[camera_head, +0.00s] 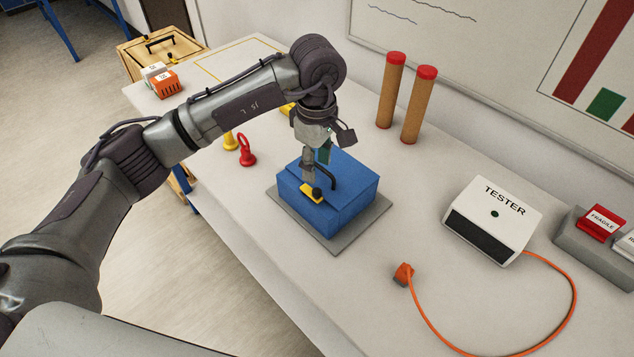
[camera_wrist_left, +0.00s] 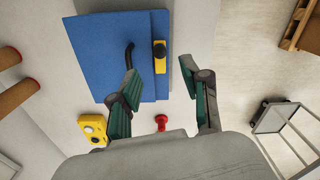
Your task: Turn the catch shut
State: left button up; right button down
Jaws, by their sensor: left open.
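A blue box (camera_head: 348,210) with a black bent handle (camera_head: 331,174) on top sits on a grey base plate (camera_head: 337,244). The catch (camera_head: 311,194) is a yellow strip with a black knob, at the box's near edge. In the left wrist view the catch (camera_wrist_left: 160,63) lies on the blue top beside the handle (camera_wrist_left: 129,54). My left gripper (camera_head: 315,172) points down over the box, close to the catch. In the left wrist view its green-padded fingers (camera_wrist_left: 158,80) are apart with nothing held, and the catch shows between and beyond them. My right gripper is not in view.
A red ring-topped piece (camera_head: 246,152) and a yellow one (camera_head: 229,141) stand left of the box. Two red-capped brown cylinders (camera_head: 404,100) stand behind. A white tester (camera_head: 493,220) with an orange cable and plug (camera_head: 403,274) is at right. Table between is clear.

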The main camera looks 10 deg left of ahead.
aim_at(317, 190)
pick_arm(q)
notch_tip(317, 190, down, 8)
jog(key=shift+r+p, duration=0.1)
jog(key=shift+p, duration=0.85)
jog(key=shift+c, duration=0.3)
grip_shut()
